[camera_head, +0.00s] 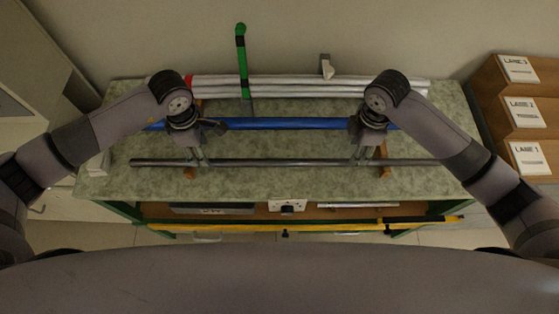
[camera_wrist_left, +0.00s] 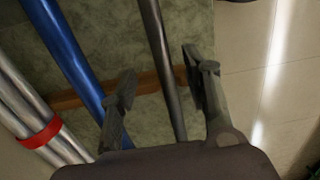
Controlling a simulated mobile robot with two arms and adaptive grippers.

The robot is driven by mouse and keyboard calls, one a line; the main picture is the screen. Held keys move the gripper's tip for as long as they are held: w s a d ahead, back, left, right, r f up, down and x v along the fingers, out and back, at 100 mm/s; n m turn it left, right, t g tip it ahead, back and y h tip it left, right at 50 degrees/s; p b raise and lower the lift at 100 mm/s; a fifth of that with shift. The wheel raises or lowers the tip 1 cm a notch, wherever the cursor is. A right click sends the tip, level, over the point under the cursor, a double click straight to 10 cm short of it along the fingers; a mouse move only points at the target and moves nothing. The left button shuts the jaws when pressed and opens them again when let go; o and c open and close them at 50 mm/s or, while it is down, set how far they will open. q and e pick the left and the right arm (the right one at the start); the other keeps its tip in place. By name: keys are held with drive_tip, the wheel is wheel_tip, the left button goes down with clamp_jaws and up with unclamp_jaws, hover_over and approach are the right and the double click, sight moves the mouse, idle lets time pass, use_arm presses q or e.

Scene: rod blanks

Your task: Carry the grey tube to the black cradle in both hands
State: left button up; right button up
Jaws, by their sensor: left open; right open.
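The grey tube (camera_head: 280,162) lies level along the front of the worktop, across wooden supports (camera_head: 384,171). My left gripper (camera_head: 197,155) is over its left part, pointing down. In the left wrist view the grey tube (camera_wrist_left: 163,60) runs between the open fingers of my left gripper (camera_wrist_left: 160,66); I see no clear contact. My right gripper (camera_head: 362,153) is open above the tube's right part; its fingertips are small and hard to judge against the tube. I cannot make out the black cradle for certain.
A blue tube (camera_head: 280,124) lies behind the grey one, partly under my grippers. Silver tubes (camera_head: 300,88) with a red band lie at the back, near a green upright (camera_head: 241,60). A yellow bar (camera_head: 320,225) runs along the bench front. Stepped lane boxes (camera_head: 490,95) stand right.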

use_arm(q)
wheel_tip(320, 180, down, 7)
drive_tip(key=shift+r, duration=0.15)
use_arm(e)
wheel_tip(320, 180, down, 7)
drive_tip(key=shift+r, duration=0.15)
use_arm(q)
drive_tip(key=shift+c, duration=0.3)
use_arm(e)
drive_tip(key=shift+c, duration=0.2)
use_arm(q)
clamp_jaws()
use_arm(e)
clamp_jaws()
